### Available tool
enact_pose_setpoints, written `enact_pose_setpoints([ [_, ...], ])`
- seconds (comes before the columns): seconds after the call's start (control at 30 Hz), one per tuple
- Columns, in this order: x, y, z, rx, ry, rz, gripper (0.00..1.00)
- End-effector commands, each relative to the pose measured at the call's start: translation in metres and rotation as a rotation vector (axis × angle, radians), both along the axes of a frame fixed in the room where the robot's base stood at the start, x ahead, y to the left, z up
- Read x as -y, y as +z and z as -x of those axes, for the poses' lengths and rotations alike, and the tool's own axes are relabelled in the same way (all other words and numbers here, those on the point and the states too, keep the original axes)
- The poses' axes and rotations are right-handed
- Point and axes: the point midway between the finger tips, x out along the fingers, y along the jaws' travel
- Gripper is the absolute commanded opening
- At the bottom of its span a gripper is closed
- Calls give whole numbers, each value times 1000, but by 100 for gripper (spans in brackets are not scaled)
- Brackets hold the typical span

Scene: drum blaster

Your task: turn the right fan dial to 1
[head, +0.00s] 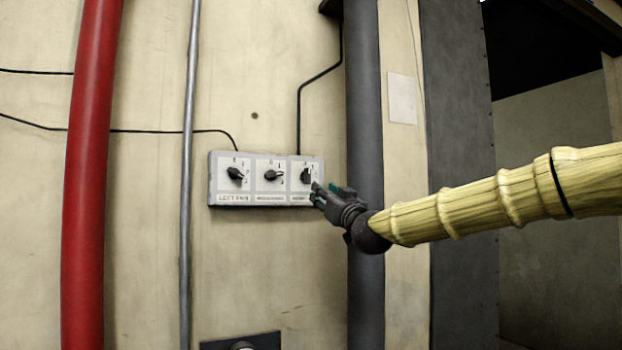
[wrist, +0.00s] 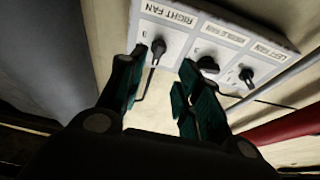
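The right fan dial (head: 305,175) is a small black knob at the right end of a pale wall panel (head: 213,190). It also shows in the wrist view (wrist: 158,50), under the "RIGHT FAN" label (wrist: 170,14). Its exact setting is too small to read. My gripper (head: 318,191) is at the lower right corner of the panel and partly covers the right label in the head view. In the wrist view my gripper (wrist: 160,82) is open, with its dark green fingers apart. The right fan dial appears ahead of the gap between them, and no contact shows.
The middle dial (head: 271,175) and left fan dial (head: 235,173) sit beside it on the same panel. A dark vertical pipe (head: 364,120) stands just right of the panel. A thin grey pipe (head: 189,120) and a red pipe (head: 90,150) stand to the left.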

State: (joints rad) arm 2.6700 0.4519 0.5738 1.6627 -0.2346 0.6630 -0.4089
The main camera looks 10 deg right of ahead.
Motion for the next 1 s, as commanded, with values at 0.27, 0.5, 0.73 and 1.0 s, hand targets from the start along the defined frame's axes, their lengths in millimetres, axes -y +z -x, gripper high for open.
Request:
enact_pose_setpoints([
  [0.27, 0, 27, -3, 28, -4, -3, 34],
  [0.5, -8, 40, -31, 26, -3, -3, 34],
  [0.73, -17, 52, -59, 25, -4, -4, 34],
  [1.0, -25, 60, -83, 26, -3, -3, 34],
])
